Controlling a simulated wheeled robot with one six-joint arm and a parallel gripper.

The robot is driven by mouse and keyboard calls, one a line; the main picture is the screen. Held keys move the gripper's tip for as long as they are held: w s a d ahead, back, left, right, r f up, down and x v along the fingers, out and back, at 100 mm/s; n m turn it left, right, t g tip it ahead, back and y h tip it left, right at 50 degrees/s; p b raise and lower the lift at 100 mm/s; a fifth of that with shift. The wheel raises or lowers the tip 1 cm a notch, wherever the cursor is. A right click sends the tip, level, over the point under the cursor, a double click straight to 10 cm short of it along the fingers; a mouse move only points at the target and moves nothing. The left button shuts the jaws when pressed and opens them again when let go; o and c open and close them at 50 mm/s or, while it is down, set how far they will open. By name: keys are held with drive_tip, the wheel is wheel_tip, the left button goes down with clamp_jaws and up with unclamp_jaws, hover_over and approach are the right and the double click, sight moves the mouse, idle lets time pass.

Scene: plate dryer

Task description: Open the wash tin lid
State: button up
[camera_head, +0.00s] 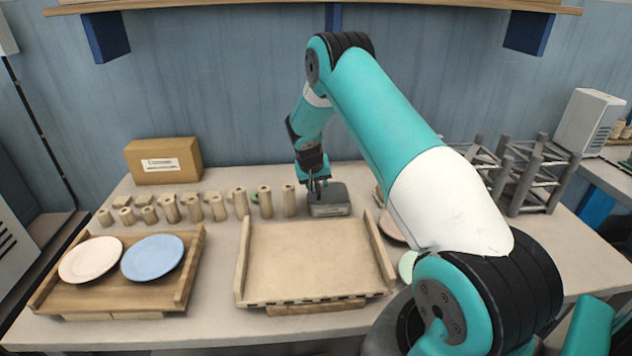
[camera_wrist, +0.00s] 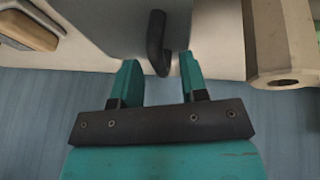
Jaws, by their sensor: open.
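The wash tin (camera_head: 330,208) is a small grey box with a lid on the table, behind the middle wooden tray. My gripper (camera_head: 318,195) is at the tin's top left, pointing down. In the wrist view, the tin's grey surface (camera_wrist: 105,22) fills the upper middle. A dark curved handle (camera_wrist: 156,42) sticks out from it toward my gripper (camera_wrist: 160,68). The two teal fingers are apart, with the handle's end between them in the picture. I cannot tell whether either finger touches it. The lid looks shut, though the gripper partly covers it.
A row of beige cylinders (camera_head: 241,203) stands left of the tin; one (camera_wrist: 285,40) is close by in the wrist view. A left tray (camera_head: 115,297) holds a pink and a blue plate. The middle tray (camera_head: 315,260) is empty. A grey rack (camera_head: 520,185) stands at right.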

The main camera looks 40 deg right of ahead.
clamp_jaws()
drive_tip(key=shift+r, duration=0.1)
